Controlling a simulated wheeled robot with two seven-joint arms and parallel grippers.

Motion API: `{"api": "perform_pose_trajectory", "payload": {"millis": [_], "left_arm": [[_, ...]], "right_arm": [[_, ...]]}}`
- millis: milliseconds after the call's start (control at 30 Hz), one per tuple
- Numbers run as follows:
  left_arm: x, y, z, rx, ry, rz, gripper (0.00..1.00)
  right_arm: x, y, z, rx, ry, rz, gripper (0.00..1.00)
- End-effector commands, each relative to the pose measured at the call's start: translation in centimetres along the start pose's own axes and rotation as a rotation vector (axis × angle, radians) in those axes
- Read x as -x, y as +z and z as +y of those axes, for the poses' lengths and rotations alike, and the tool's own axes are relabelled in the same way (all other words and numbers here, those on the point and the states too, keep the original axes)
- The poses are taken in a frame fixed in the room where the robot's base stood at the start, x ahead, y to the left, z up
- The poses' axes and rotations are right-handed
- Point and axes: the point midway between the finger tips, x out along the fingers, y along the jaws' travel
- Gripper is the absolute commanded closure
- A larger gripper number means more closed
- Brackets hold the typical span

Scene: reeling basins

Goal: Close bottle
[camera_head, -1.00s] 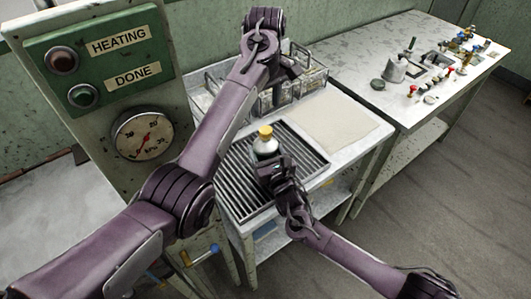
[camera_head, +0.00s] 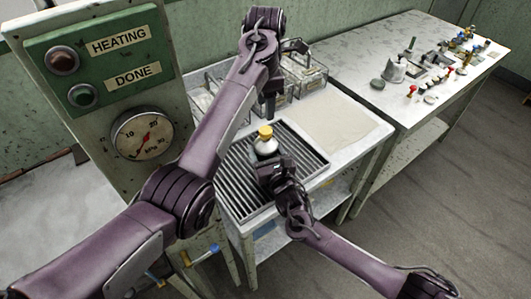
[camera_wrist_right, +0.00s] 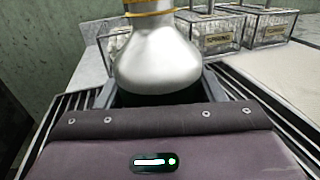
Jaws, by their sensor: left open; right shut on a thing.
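The pale grey bottle (camera_head: 266,147) with a yellow top (camera_head: 265,131) stands upright over the slatted rack. In the right wrist view the bottle (camera_wrist_right: 160,58) fills the upper middle, with a thin yellow band around its neck; its mouth is out of frame. My right gripper (camera_head: 266,161) is shut on the bottle's lower body, with a finger on each side. My left gripper (camera_head: 269,106) is open and points down, behind and above the bottle in the head view, apart from it. No separate cap shows that I can make out.
The slatted rack (camera_head: 235,185) lies on a small table with a pale sheet (camera_head: 330,125) at its right. Wire baskets (camera_head: 303,72) stand at the back. A gauge panel (camera_head: 142,134) rises on the left. A marble bench (camera_head: 400,50) holds several small parts.

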Motion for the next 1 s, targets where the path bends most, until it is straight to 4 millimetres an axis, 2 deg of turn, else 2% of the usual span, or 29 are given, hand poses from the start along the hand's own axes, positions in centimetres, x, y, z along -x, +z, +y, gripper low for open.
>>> {"api": "perform_pose_trajectory", "payload": {"millis": [100, 233, 667, 767, 1000], "left_arm": [[0.0, 0.0, 0.0, 0.157, 0.0, 0.0, 0.51], [0.0, 0.0, 0.0, 0.259, 0.0, 0.0, 0.51], [-0.1, 0.0, 0.0, 0.296, 0.0, 0.0, 0.51], [-0.7, 0.0, 0.0, 0.296, -0.002, 0.001, 0.51], [-4.1, 0.0, -0.1, 0.296, -0.003, 0.001, 0.51]], "right_arm": [[0.0, 0.0, 0.0, 0.0, 0.0, 0.001, 1.0], [0.0, 0.0, 0.0, 0.0, 0.0, 0.001, 1.0], [0.0, -0.1, 0.0, 0.0, 0.0, 0.001, 1.0], [0.0, -0.1, 0.0, 0.0, 0.0, 0.001, 1.0], [0.0, -0.1, 0.0, 0.0, 0.0, 0.001, 1.0]]}}
